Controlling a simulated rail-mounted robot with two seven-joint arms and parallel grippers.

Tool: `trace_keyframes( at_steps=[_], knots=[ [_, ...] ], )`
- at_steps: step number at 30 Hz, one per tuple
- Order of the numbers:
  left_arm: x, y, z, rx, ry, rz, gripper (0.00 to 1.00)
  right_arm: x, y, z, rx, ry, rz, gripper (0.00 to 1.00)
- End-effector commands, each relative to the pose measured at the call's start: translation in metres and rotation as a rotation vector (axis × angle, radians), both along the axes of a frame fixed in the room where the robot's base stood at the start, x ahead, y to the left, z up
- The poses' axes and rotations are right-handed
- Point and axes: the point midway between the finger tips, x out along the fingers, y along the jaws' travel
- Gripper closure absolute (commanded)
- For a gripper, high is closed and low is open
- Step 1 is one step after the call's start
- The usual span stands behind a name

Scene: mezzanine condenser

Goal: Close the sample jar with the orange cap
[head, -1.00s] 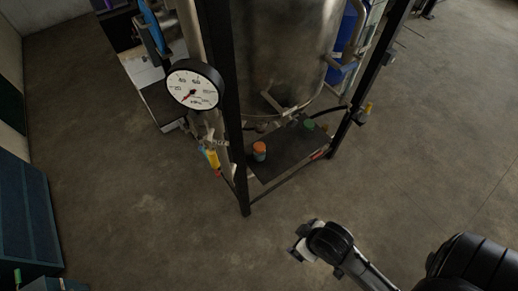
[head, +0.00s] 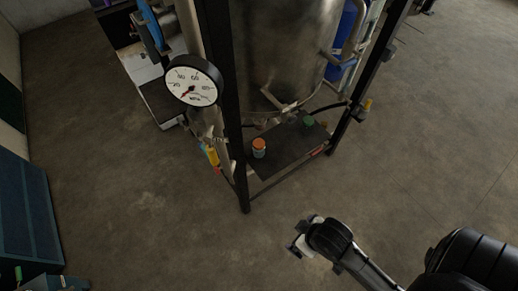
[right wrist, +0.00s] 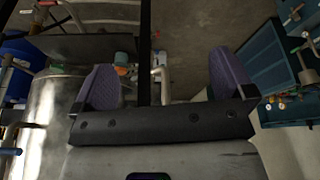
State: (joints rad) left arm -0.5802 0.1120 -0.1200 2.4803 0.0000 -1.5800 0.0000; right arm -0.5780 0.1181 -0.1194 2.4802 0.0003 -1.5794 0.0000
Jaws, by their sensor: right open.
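The sample jar with an orange cap (head: 259,146) stands upright on a dark shelf (head: 285,156) inside the frame, near its front left corner post. The orange cap sits at the top of the jar; whether it is screwed down cannot be told. In the right wrist view the orange cap (right wrist: 122,70) shows small, beyond my gripper and beside a dark post. My right gripper (head: 301,242) is in front of the frame, well apart from the jar. Its two purple-padded fingers (right wrist: 165,85) are spread open with nothing between them. My left gripper is not in view.
A green object (head: 308,122) lies at the back of the shelf. Dark posts (head: 240,170) edge the shelf. A round pressure gauge (head: 193,82), a yellow valve handle (head: 212,156) and a large metal vessel (head: 270,50) are close by. The floor in front is clear.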

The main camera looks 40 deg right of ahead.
Motion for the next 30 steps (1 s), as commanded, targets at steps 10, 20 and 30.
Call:
trace_keyframes(
  at_steps=[10,20,30],
  knots=[
    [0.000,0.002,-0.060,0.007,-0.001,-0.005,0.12,0.042,-0.007,-0.039,-0.026,-0.104,0.016,0.00],
    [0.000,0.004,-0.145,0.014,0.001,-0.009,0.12,0.105,-0.022,-0.096,-0.127,-0.232,0.101,0.00],
    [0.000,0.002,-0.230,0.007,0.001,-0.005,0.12,0.179,-0.079,-0.189,-0.458,-0.276,0.125,0.00]
  ],
)
